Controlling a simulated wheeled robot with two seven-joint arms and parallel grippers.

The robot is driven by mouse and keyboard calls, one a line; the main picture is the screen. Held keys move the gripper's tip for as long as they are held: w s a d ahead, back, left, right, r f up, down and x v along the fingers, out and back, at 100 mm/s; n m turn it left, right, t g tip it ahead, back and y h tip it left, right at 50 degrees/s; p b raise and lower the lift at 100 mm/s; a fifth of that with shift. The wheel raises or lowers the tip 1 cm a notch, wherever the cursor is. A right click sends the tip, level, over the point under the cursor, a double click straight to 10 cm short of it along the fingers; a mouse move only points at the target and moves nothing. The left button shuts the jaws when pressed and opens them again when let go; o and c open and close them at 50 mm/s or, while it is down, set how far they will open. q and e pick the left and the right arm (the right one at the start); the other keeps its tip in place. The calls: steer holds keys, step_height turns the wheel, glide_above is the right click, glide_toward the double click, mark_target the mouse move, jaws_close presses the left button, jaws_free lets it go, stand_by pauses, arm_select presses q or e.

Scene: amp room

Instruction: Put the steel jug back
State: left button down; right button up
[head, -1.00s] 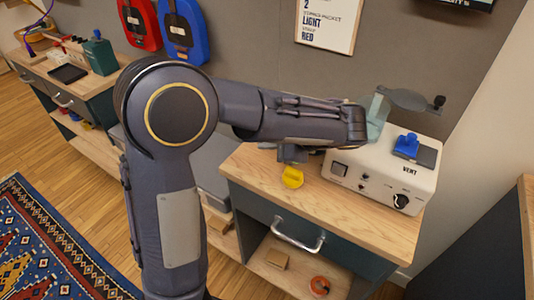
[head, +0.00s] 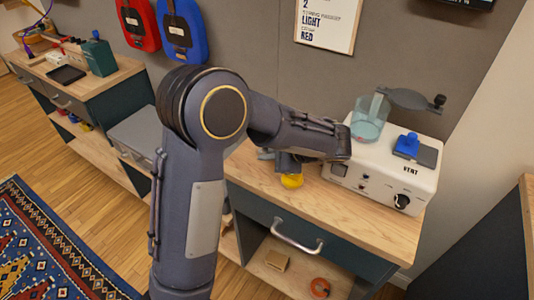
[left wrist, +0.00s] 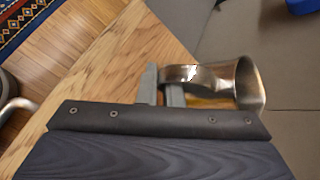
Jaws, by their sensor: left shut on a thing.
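The steel jug (left wrist: 245,84) shows in the left wrist view as a shiny, rounded vessel with a handle loop, beyond my wrist. My left gripper (left wrist: 162,86) is shut on the jug at its handle side. The jug appears over or close to the wooden counter; whether it touches the top I cannot tell. In the head view my left gripper (head: 286,162) is over the back of the counter, partly covered by my own arm, and I cannot make out the jug there. My right gripper is not in view.
The wooden counter (head: 375,224) carries a white VENT box (head: 372,183) with a clear glass vessel (head: 369,122) and a blue item (head: 407,144). A yellow object (head: 292,181) is just below my gripper. The counter's front right is clear. A grey wall stands behind.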

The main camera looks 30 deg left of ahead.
arm_select(q)
steer(key=shift+f, duration=0.15)
steer(key=c, duration=1.6)
jaws_free()
